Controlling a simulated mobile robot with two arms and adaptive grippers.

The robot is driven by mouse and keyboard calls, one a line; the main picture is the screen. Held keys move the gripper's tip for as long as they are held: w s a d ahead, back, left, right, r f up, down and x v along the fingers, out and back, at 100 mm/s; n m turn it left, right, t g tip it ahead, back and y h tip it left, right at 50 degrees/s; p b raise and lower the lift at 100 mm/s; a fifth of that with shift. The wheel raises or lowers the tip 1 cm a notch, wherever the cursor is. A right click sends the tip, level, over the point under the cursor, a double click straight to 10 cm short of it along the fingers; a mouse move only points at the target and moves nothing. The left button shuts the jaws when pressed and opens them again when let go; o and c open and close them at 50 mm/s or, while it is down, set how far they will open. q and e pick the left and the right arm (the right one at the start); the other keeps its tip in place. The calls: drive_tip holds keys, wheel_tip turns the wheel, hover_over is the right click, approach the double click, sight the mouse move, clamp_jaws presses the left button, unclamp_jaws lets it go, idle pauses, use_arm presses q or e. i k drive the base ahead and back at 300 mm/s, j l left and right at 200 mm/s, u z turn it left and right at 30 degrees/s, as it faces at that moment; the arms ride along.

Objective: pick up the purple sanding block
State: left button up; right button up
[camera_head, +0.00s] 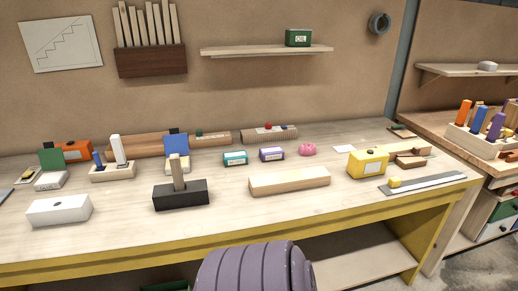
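The purple sanding block (272,154) is a small block with a white label on its front. It lies on the workbench (240,218) toward the back, near the middle of the view. A similar teal block (235,158) is just to its left, and a pink lump (308,149) is to its right with a gap between. Neither of my grippers shows in the head view. Nothing touches the purple block from the front as far as I can see.
A long light wooden block (289,182) lies in front of the purple block. A black block with an upright stick (181,194) stands front left. A yellow box (367,162) sits to the right. A wooden roll (269,133) lies behind. The front bench strip is clear.

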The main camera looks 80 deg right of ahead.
sight(273, 154)
drive_tip(key=z, duration=2.7)
